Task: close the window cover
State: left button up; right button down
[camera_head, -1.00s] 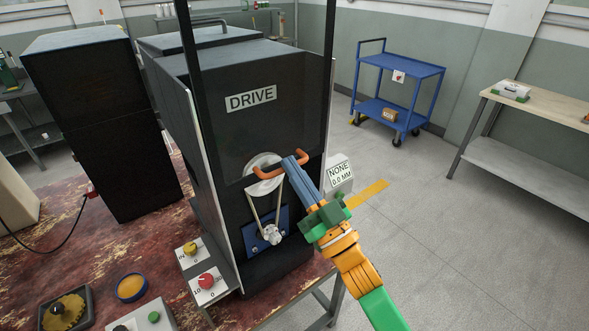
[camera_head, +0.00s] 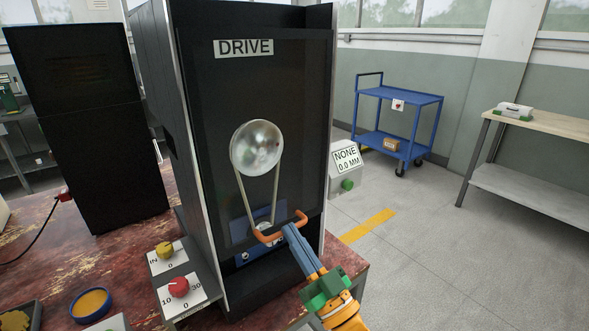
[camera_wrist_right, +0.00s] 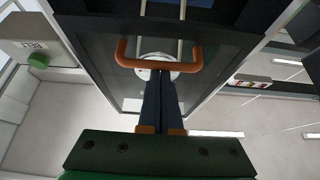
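The window cover (camera_head: 300,120) is a dark tinted see-through pane on the front of the black DRIVE housing (camera_head: 183,150). It hangs low, in front of the round pulley (camera_head: 257,147) and its belt. Its orange handle (camera_head: 262,238) is at the pane's lower edge and also shows in the right wrist view (camera_wrist_right: 124,58). My right gripper (camera_head: 289,229) is at the middle of the handle, its fingers close together and shut on the bar. The fingers also show in the right wrist view (camera_wrist_right: 160,74). My left gripper is in neither view.
A yellow knob (camera_head: 165,250) and a red knob (camera_head: 178,287) sit left of the housing. A grey box with a NONE 0.0 MM label (camera_head: 346,159) stands at its right. A blue cart (camera_head: 399,97) and a bench (camera_head: 540,124) are farther off. The floor between is clear.

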notch_tip(320, 180, down, 14)
jog(key=b, duration=1)
jog(key=shift+f, duration=0.2)
